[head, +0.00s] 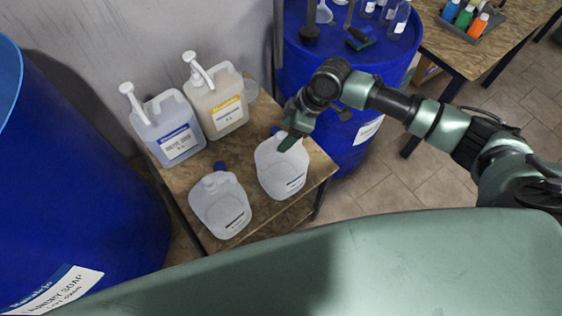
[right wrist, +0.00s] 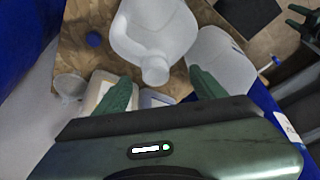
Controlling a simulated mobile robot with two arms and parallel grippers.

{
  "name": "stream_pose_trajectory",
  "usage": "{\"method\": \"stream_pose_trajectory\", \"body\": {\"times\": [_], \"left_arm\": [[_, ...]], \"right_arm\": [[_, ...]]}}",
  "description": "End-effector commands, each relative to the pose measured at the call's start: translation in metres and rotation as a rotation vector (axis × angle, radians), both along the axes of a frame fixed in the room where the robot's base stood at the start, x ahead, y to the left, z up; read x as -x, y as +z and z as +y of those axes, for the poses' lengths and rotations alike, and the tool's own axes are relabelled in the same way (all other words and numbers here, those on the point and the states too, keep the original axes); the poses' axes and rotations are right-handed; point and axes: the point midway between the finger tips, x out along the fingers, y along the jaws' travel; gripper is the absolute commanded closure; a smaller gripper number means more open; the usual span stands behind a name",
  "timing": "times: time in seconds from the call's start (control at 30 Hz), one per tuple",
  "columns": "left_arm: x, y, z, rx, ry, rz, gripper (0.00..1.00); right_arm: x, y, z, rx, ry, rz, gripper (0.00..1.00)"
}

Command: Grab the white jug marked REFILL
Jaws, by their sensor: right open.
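Two white jugs stand uncapped on the wooden table: a right one (head: 281,170) and a left one (head: 220,207). Each has a small dark-lettered label at its lower front, too small to read, so I cannot tell which is marked REFILL. My right gripper (head: 290,138) is open and empty just above and behind the right jug's top. In the right wrist view, that jug (right wrist: 152,32) lies ahead, its neck between the spread fingers (right wrist: 160,94), with no clear contact. The other jug (right wrist: 218,58) is beside it. Dark green fingers at the upper right edge seem to be my left gripper (right wrist: 302,18).
Two pump bottles, one bluish (head: 168,128) and one beige (head: 217,102), stand at the table's back. A blue cap (head: 220,167) lies behind the left jug. Blue drums flank the table at left (head: 80,160) and right (head: 340,100). The table's front right corner is bare.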

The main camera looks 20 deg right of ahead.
Motion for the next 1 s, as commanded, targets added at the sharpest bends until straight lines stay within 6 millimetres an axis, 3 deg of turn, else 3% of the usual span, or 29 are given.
{"method": "stream_pose_trajectory", "body": {"times": [0.1, 0.2, 0.4, 0.6, 0.67, 0.87, 1.0], "left_arm": [[0.011, 0.011, 0.001, -0.002, -0.001, 0.016, 0.5], [0.011, 0.017, 0.0, -0.001, -0.001, 0.015, 0.5], [-0.011, 0.02, -0.001, 0.001, -0.001, -0.016, 0.5], [-0.021, 0.021, -0.001, 0.003, -0.001, -0.031, 0.5], [-0.019, 0.02, -0.001, 0.003, 0.0, -0.028, 0.5], [-0.009, 0.02, 0.0, 0.001, 0.0, -0.014, 0.5], [-0.007, 0.019, 0.001, 0.0, 0.001, -0.01, 0.5]], "right_arm": [[-0.003, -0.013, 0.002, 0.001, -0.002, 0.004, 0.3], [-0.006, -0.029, 0.005, 0.0, -0.002, 0.004, 0.3], [-0.009, -0.047, 0.011, 0.001, -0.001, 0.0, 0.3], [-0.01, -0.048, 0.011, 0.001, 0.0, 0.0, 0.3], [-0.01, -0.048, 0.011, 0.001, 0.0, 0.0, 0.44], [-0.009, -0.048, 0.011, 0.001, -0.001, 0.0, 0.99], [-0.009, -0.049, 0.01, 0.003, -0.001, 0.002, 1.0]]}}
